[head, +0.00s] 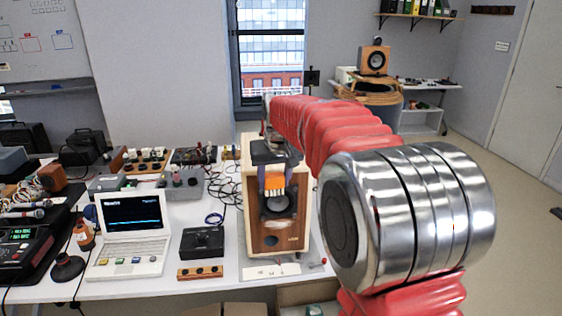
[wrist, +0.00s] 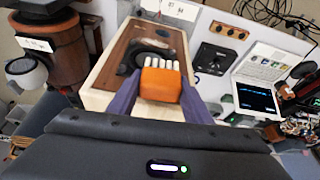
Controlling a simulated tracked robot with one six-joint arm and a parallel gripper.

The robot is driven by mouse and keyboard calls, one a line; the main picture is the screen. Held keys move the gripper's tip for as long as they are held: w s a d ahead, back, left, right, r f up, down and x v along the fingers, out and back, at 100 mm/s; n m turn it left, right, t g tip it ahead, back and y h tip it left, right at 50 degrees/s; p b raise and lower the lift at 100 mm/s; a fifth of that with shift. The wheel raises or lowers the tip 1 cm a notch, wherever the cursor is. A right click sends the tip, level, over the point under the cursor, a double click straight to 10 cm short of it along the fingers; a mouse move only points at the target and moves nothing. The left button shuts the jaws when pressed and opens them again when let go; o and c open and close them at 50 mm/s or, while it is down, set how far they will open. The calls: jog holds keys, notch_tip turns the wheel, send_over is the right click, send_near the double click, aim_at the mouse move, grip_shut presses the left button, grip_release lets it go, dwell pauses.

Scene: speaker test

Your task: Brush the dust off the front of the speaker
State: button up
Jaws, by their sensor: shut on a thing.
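The speaker (head: 291,238) stands upright on the white table, with a wooden front and a dark round driver. It also shows in the wrist view (wrist: 115,68), with its driver in the middle of the front. My gripper (head: 272,182) is in front of the upper part of the speaker. It is shut on a brush with an orange handle (wrist: 160,86) and pale bristles. The bristles point at the driver and overlap its edge in the wrist view. I cannot tell whether they touch the front. Dust is too small to make out.
A white laptop (head: 128,240) and a black box (head: 202,242) are on the table (head: 200,288) left of the speaker. Loose cables lie behind them. Another speaker (head: 374,61) stands at the back right. Open floor lies to the right.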

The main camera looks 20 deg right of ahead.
jog(key=s+a+f, duration=0.2)
jog(key=f, duration=0.5)
jog(key=s+a+f+n, duration=0.1)
jog(key=s+a+f, duration=0.2)
jog(key=f, duration=0.4)
jog(key=s+a+f, duration=0.3)
jog(key=f, duration=0.3)
jog(key=shift+f+y, duration=0.3)
jog(key=shift+f, duration=0.1)
jog(key=shift+a, duration=0.15)
